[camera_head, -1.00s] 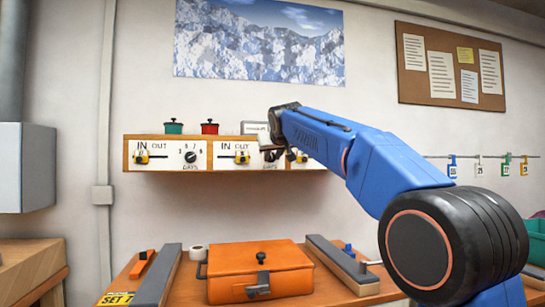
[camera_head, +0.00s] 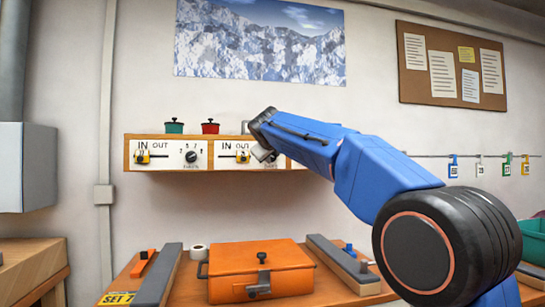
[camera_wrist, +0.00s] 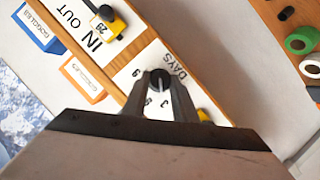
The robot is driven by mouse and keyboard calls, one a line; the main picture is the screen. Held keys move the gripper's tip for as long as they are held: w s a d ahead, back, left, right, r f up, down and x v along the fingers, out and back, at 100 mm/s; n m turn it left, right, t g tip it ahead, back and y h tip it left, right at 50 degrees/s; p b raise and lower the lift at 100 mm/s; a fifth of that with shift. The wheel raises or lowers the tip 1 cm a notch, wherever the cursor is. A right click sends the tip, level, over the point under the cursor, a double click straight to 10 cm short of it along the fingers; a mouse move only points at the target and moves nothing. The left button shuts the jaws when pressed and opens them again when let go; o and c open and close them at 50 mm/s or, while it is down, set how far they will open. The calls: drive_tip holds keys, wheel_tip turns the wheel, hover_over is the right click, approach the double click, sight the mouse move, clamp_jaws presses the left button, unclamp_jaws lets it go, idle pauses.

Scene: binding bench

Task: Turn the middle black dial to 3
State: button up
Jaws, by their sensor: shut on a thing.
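The middle black dial (camera_wrist: 160,77) shows in the wrist view, on a white panel marked DAYS. My gripper (camera_wrist: 161,90) is shut on it, one finger on each side. The dial carries a pale pointer line, which lies roughly toward the bottom of the wrist view. Numerals stand around that side, partly hidden by the fingers; I cannot tell exactly which one the pointer meets. In the head view my gripper (camera_head: 265,153) is at the middle panel (camera_head: 225,162) of the wooden shelf and hides the dial.
The left panel has its own black dial (camera_head: 191,156) and a yellow-tagged slider (camera_head: 142,157). The middle panel's yellow slider (camera_head: 242,157) is close beside my gripper. An orange case (camera_head: 235,275) lies on the bench below, with free air between.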

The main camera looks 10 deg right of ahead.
drive_tip(key=shift+n+h, duration=0.3)
drive_tip(key=shift+n, duration=0.2)
drive_tip(key=o, duration=1)
drive_tip(key=shift+a, duration=0.1)
drive_tip(key=shift+o, duration=0.2)
drive_tip(key=shift+s, duration=0.1)
drive_tip(key=v, duration=1.7)
drive_tip(key=shift+s+f, duration=0.1)
drive_tip(key=shift+s, duration=0.05)
